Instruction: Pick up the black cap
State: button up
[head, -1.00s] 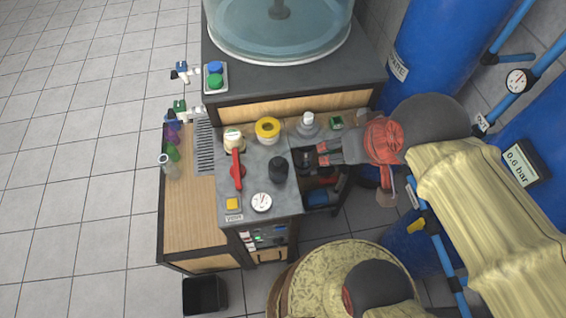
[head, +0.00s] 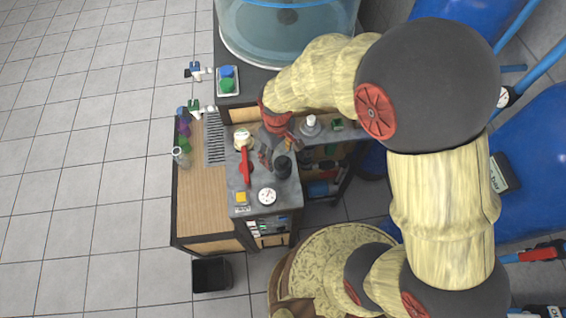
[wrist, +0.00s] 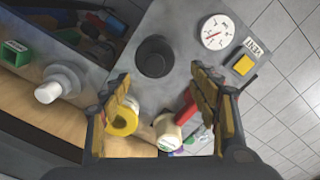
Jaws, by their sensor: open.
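The black cap (head: 283,167), a short dark cylinder, stands on the grey worktop. In the wrist view the black cap (wrist: 154,57) is upright, just beyond the fingertips and roughly centred between them. My gripper (head: 273,152) is above the worktop, on the far side of the cap in the head view. In the wrist view my gripper (wrist: 160,82) is open, its two yellow-padded fingers apart with nothing held. The fingers do not appear to touch the cap.
A red lever (head: 245,165), a cream jar (head: 242,138) and a gauge (head: 267,196) are around the cap. The yellow ring-shaped item (wrist: 122,121) lies near the left finger in the wrist view.

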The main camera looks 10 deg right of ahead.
aim_at(283, 166)
notch_tip(283, 166, down, 2)
jog(key=shift+s+d+f, duration=0.1)
jog(key=shift+s+f, duration=0.05)
jog(key=shift+f, duration=0.1)
jog(key=f, duration=0.2)
jog(key=d+f, duration=0.1)
jog(key=f, duration=0.1)
jog(key=shift+s+d+f, duration=0.15)
jog(key=shift+s+f, duration=0.05)
jog(key=shift+f, duration=0.5)
jog(key=shift+c, duration=1.2)
jog(key=c, duration=0.7)
jog(key=shift+c, duration=0.8)
